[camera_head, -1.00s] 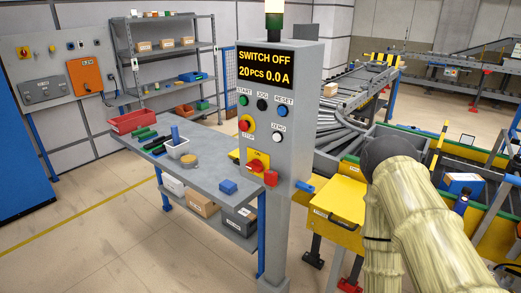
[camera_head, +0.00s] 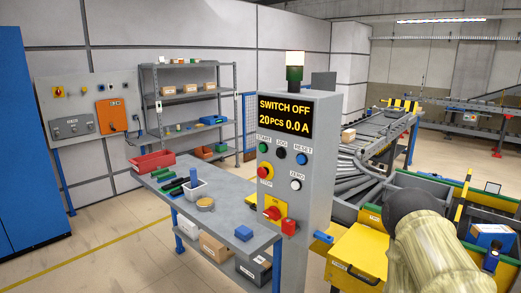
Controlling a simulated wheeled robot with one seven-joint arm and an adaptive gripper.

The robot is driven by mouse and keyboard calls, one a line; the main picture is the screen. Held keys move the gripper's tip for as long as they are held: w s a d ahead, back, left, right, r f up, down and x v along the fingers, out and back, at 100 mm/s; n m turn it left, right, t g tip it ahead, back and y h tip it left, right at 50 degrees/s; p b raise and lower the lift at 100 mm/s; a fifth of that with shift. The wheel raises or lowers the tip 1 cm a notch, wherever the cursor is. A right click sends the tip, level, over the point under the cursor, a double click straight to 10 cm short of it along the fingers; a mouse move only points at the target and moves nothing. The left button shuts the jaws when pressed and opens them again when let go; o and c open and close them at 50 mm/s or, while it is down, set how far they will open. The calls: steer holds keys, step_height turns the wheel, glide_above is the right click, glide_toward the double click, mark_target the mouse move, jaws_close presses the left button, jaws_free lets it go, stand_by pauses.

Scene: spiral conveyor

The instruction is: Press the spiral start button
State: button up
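The green start button (camera_head: 264,148) is at the upper left of the grey control pillar (camera_head: 318,190), under the label START. The pillar's display (camera_head: 285,117) reads SWITCH OFF, 20 PCS, 0.0 A. Beside the start button are a black JOG button (camera_head: 281,152) and a blue RESET button (camera_head: 301,158). My arm, in a pale cover, is at the lower right, apart from the pillar. My gripper's fingers do not show.
A grey workbench (camera_head: 228,222) with a red bin (camera_head: 152,161) and small items stands left of the pillar. A yellow box (camera_head: 357,259) and the roller conveyor (camera_head: 365,170) are to the right. Floor is clear at the front left.

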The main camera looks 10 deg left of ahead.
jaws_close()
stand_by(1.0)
